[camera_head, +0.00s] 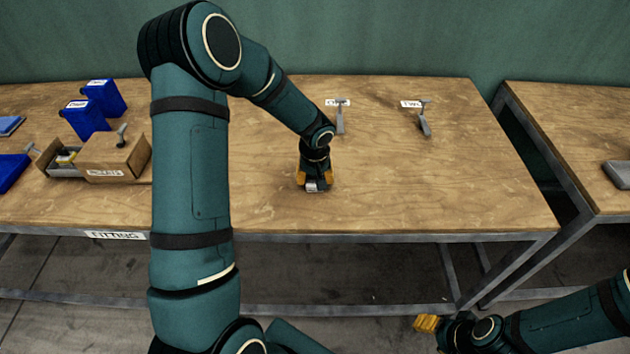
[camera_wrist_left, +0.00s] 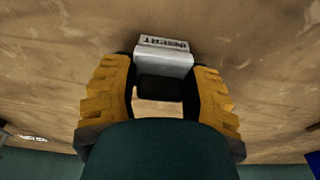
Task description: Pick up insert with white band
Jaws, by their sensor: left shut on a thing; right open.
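My left gripper (camera_head: 314,184) is over the front middle of the wooden table. In the left wrist view my left gripper (camera_wrist_left: 165,90) has its yellow fingers on either side of a grey insert (camera_wrist_left: 163,62) with a white label reading "INSERT". The fingers are shut on it. In the head view only a small part of the insert (camera_head: 313,187) shows between the fingertips, low over or on the tabletop; I cannot tell which. My right gripper (camera_head: 427,323) is open and empty, below the table's front edge at the lower right.
Two grey levered tools (camera_head: 340,120) and (camera_head: 425,124) stand at the back right beside white labels. Blue boxes (camera_head: 104,97) and a cardboard box (camera_head: 112,157) are at the left. A second table (camera_head: 580,130) stands at the right. The table's right half is mostly clear.

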